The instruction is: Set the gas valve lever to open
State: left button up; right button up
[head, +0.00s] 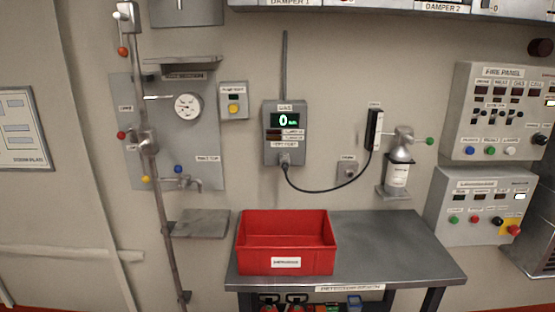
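A gas bottle (397,174) with a pale label stands upright on a small wall bracket, right of centre in the head view. A grey valve head (403,138) sits on top of it. A lever ending in a green ball knob (430,141) sticks out roughly level to the right of this valve. It looks like the gas valve lever, but I cannot read any marking on it. A grey gas detector (284,132) hangs on the wall at the centre, its display reading 0. A black hose (325,191) runs from it towards the dark holder (374,130). Neither gripper is in view.
A red crate (286,262) stands on the grey bench (400,250) below. The fire panel (503,110) and another control box (486,205) are at the right. Pipework with red and yellow knobs and a gauge (188,107) is at the left. The bench's right part is clear.

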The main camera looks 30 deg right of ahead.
aim_at(429, 141)
jog(key=z, duration=1.9)
